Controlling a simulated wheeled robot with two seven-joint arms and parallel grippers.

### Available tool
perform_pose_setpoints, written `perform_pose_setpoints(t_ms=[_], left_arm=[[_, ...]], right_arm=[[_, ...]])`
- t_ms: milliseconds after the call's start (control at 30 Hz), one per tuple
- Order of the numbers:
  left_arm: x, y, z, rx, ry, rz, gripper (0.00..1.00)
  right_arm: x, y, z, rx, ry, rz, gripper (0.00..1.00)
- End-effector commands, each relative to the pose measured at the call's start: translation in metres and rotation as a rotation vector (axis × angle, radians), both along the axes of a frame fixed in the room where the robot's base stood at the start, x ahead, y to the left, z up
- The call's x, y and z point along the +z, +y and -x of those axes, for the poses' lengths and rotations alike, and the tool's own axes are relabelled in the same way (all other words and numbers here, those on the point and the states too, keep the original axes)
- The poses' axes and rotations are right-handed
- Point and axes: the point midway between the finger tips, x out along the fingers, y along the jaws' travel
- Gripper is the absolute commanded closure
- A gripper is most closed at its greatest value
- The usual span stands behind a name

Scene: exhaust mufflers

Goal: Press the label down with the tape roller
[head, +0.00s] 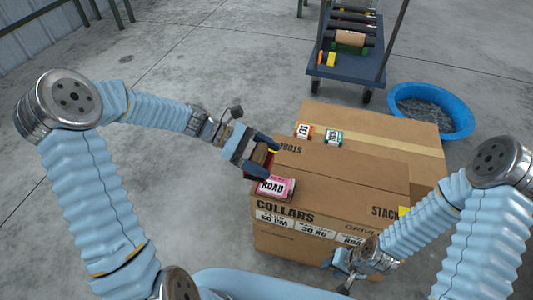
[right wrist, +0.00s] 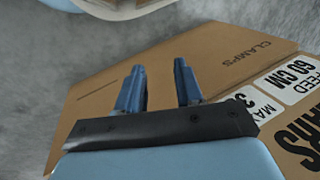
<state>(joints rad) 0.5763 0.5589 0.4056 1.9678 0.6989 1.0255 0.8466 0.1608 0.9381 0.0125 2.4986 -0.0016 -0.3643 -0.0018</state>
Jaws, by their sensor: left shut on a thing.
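My left gripper (head: 264,158) is shut on a dark red thing (head: 262,154) with a bit of yellow, over the left edge of the front carton. The fingers hide much of it, and I cannot tell for certain whether it is the tape roller. A pink box marked ROAD (head: 276,187) lies on the carton just below. White labels (head: 312,229) run along the front carton's (head: 330,185) printed side, and a small yellow patch (head: 403,211) shows at its right edge. My right gripper (right wrist: 158,88) is open and empty, beside the carton's front face.
A blue tub (head: 432,108) is at the back right. A blue cart (head: 345,65) with cylinders stands behind. The floor to the left is clear.

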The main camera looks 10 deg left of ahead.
Motion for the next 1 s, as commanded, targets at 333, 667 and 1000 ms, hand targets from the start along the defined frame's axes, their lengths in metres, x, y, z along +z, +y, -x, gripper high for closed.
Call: perform_pose_setpoints(t_ms=[333,667,1000], left_arm=[[-0.024,0.001,0.001,0.002,0.000,0.001,0.49],[-0.044,0.003,0.002,0.005,0.000,0.001,0.49],[-0.062,0.003,0.003,0.009,-0.001,0.000,0.49]], right_arm=[[-0.022,-0.007,-0.003,-0.011,-0.006,0.010,0.64],[-0.041,-0.010,-0.004,-0.018,-0.007,0.014,0.64],[-0.057,-0.010,-0.005,-0.018,-0.006,0.013,0.64]])
